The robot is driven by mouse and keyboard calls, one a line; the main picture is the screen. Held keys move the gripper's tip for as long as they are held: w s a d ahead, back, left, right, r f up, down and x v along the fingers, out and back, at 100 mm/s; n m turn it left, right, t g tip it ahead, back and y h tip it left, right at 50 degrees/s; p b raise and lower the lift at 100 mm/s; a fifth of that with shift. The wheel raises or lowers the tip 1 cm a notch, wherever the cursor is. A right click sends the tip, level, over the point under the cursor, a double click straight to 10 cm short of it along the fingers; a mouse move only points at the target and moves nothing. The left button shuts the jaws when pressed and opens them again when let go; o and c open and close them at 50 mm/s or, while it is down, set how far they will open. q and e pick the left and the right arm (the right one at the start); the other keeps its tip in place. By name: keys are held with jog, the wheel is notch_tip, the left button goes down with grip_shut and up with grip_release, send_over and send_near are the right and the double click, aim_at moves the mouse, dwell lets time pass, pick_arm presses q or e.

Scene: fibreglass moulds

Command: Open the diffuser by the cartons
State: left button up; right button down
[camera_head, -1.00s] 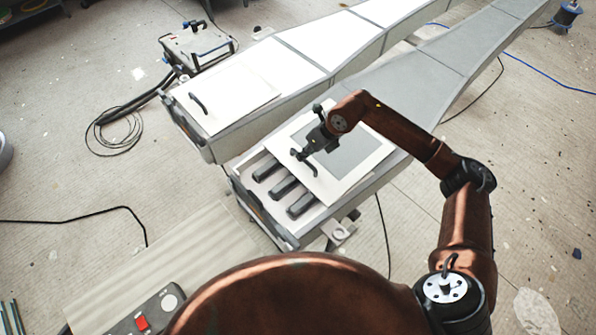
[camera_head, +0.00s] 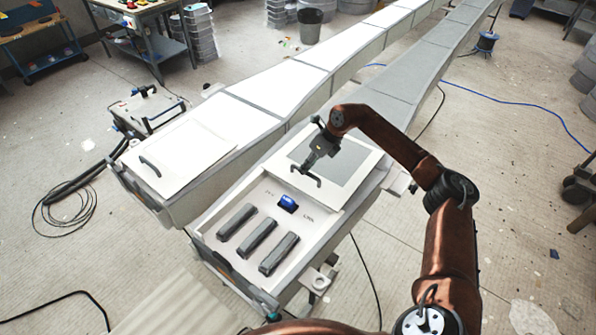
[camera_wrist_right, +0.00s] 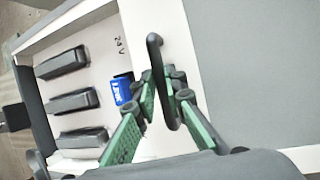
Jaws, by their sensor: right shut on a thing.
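The grey diffuser (camera_head: 207,240) is a long trough, its near end partly uncovered. Its white sliding lid (camera_head: 375,165) with a grey panel is pushed back. In the open part lie three dark bars (camera_head: 257,240) and a blue block (camera_head: 288,202) beside printed lettering. The blue block also shows in the wrist view (camera_wrist_right: 122,90). My right gripper (camera_head: 308,166) is shut on the lid's black handle (camera_wrist_right: 155,55), which passes between its green finger pads. My left gripper is not in view. I cannot make out any cartons for certain.
A second, white trough (camera_head: 250,115) with its lid (camera_head: 180,150) closed runs along the left side. A grey case (camera_head: 145,108) and coiled black hose (camera_head: 68,208) lie on the floor at left. A workbench (camera_head: 140,10) and stacked tubs (camera_head: 200,35) stand behind.

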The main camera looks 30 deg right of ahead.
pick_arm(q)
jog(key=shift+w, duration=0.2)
pick_arm(e)
jog(key=c, duration=2)
grip_release()
jog(key=shift+o, duration=0.2)
jog(key=shift+r, duration=0.1)
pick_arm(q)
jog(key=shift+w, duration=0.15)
pick_arm(e)
jog(key=v, duration=1.1)
jog(key=shift+s+d+r, duration=0.15)
jog(key=shift+d+r, duration=0.05)
jog(key=shift+r, duration=0.1)
